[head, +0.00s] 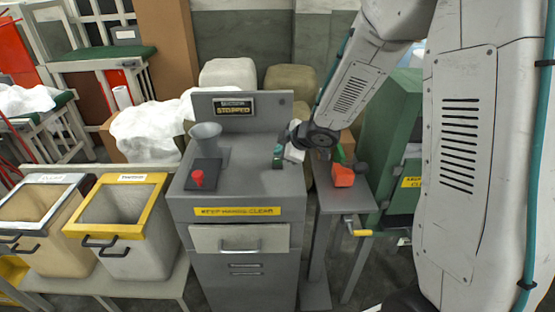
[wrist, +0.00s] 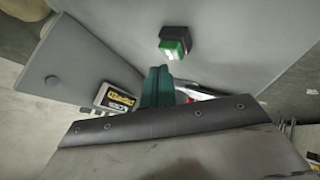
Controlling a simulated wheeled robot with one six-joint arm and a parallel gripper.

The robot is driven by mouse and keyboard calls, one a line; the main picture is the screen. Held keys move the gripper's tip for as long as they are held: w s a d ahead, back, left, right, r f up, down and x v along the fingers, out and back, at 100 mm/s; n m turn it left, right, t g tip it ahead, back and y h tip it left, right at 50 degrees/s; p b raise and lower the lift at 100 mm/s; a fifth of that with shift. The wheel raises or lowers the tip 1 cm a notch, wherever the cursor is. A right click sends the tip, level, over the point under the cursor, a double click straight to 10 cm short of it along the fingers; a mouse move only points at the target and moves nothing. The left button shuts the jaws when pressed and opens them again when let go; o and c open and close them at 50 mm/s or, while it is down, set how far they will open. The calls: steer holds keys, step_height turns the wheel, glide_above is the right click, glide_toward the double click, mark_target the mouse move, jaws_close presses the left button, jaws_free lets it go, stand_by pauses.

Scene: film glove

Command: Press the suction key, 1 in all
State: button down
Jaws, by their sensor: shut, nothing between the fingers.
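The suction key (wrist: 174,47) is a small green block with a white mark on a dark base. In the wrist view it stands on the grey cabinet top, just beyond my fingertips. My gripper (wrist: 157,68) has teal fingers, closed together and empty. A narrow gap shows in the picture between the fingertips and the key; I cannot tell whether they touch. In the head view my gripper (head: 279,149) is low over the right part of the cabinet top (head: 240,187), and the key is hard to tell from the fingers. The cabinet's sign (head: 235,107) reads "STOPPED".
A red knob (head: 197,178) on a dark plate and a grey funnel (head: 206,138) stand left on the cabinet top. Open bins (head: 125,205) are further left. A narrow bench with an orange block (head: 343,176) is at right. The middle of the top is clear.

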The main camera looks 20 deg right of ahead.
steer(key=shift+f, duration=0.35)
steer(key=shift+f, duration=0.5)
stand_by(0.6)
steer(key=shift+r, duration=0.95)
steer(key=shift+r, duration=2.45)
